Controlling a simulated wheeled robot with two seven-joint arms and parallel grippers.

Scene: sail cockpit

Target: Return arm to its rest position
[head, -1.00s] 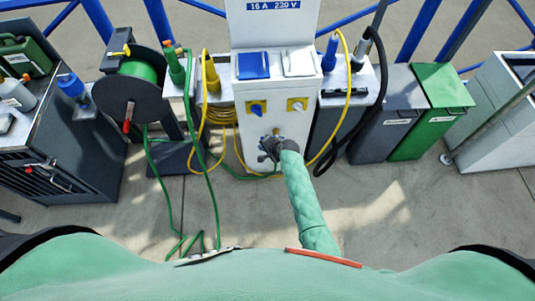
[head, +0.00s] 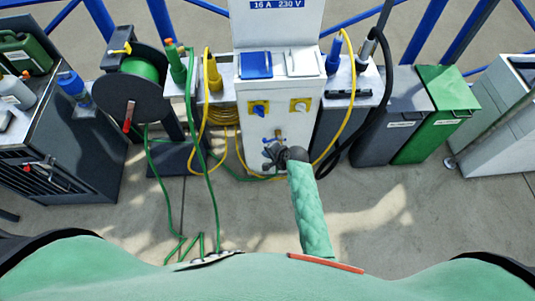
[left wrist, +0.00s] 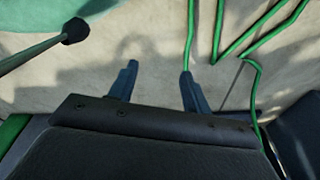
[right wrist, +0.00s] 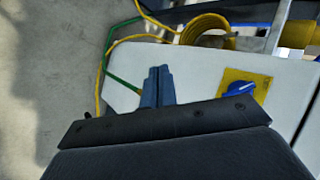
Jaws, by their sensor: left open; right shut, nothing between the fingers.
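My right arm, in a green quilted sleeve, reaches forward in the head view. Its dark gripper (head: 270,153) is in front of the lower front of the white power pedestal (head: 258,183). In the right wrist view the two blue fingers (right wrist: 158,72) are together and empty, with the white pedestal face and a blue rotary switch (right wrist: 240,88) beyond them. I cannot tell the exact gap to the pedestal. My left gripper (left wrist: 158,72) shows only in the left wrist view, fingers apart and empty over the pale floor.
A green hose (head: 212,200) lies on the floor left of the pedestal, below a hose reel (head: 133,95). Yellow cable (head: 222,113) hangs beside the pedestal. Grey (head: 393,120) and green bins (head: 440,120) stand right. A dark cabinet (head: 70,150) is left.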

